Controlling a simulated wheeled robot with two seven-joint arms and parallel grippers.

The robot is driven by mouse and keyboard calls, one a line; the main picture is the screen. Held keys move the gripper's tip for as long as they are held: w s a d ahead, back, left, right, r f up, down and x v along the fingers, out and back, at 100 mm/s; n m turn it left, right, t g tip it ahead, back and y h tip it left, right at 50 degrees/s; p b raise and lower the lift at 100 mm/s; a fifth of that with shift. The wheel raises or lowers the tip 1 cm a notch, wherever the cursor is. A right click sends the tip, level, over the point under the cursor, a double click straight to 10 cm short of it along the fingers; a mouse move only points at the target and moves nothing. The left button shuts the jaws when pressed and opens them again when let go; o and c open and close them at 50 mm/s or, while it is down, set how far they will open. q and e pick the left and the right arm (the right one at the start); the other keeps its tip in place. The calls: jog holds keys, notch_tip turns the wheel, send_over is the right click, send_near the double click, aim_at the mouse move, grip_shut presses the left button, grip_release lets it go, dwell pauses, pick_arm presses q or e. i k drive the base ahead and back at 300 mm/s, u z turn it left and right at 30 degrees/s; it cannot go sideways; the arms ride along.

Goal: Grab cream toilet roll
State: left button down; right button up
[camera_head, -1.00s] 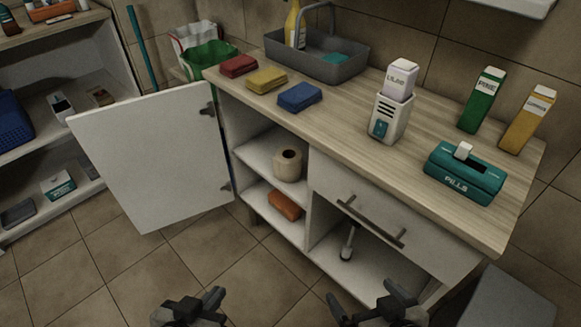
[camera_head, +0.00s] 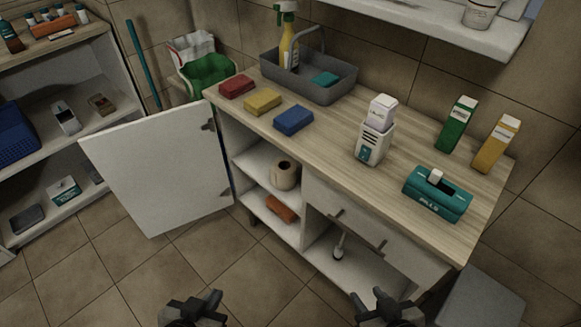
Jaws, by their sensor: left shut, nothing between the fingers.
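The cream toilet roll (camera_head: 284,176) stands upright on the upper shelf inside the open left part of the cabinet (camera_head: 305,232), under the countertop. Its dark core hole shows on top. My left gripper (camera_head: 194,305) is at the bottom edge of the view, low in front of the cabinet, shut and empty, well apart from the roll. My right gripper (camera_head: 384,303) is also at the bottom edge, further right, apart from the roll; its jaw opening is not clear.
The white cabinet door (camera_head: 155,168) stands open on the left. An orange-brown block (camera_head: 281,208) lies on the shelf below the roll. A drawer with a handle (camera_head: 355,228) is right of it. Sponges, a grey basket (camera_head: 330,90) and a teal pills box (camera_head: 437,195) stand on the counter (camera_head: 330,140).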

aim_at(283, 172)
jog(key=z, duration=1.15)
jog(key=k, duration=1.2)
jog(key=u, duration=1.35)
jog(key=i, duration=1.95)
